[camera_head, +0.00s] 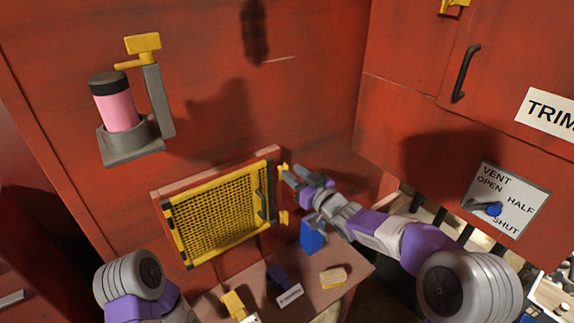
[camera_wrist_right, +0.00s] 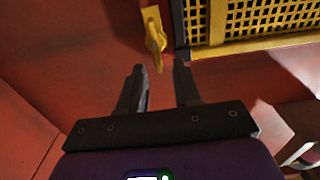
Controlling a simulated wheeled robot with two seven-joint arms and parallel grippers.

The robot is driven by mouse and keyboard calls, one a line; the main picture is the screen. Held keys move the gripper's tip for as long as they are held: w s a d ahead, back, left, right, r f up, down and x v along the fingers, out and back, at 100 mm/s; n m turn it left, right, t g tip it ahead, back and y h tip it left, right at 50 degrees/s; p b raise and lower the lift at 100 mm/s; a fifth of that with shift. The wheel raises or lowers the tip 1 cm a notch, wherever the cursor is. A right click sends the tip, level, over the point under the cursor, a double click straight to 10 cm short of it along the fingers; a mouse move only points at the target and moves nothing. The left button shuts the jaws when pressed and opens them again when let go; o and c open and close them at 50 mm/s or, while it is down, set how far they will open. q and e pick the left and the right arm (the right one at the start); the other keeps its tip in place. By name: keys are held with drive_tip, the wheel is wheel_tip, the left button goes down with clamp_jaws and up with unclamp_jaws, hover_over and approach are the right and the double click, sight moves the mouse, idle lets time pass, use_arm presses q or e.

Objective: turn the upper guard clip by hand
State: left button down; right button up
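The yellow mesh guard (camera_head: 215,215) is mounted on the red wall in the head view. The upper guard clip (camera_head: 283,168) is a small yellow piece beside the guard's upper right corner, partly covered by my right gripper. The lower clip (camera_head: 284,217) is at the lower right. My right gripper (camera_head: 287,175) is at the upper clip. In the right wrist view, the fingers of my right gripper (camera_wrist_right: 160,68) are apart, with the yellow clip (camera_wrist_right: 155,38) ahead and its tip reaching between the fingertips. I see no contact. My left gripper is out of view.
A dark handle (camera_head: 262,192) runs along the guard's right side. Below, a shelf (camera_head: 350,272) holds a blue block (camera_head: 312,238) and several small items. A pink canister (camera_head: 118,107) is at upper left. A vent dial panel (camera_head: 508,200) is at right.

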sight(288, 169)
drive_tip(key=shift+p+x, duration=0.3)
drive_tip(key=shift+x, duration=1.7)
drive_tip(key=shift+c, duration=0.5)
clamp_jaws()
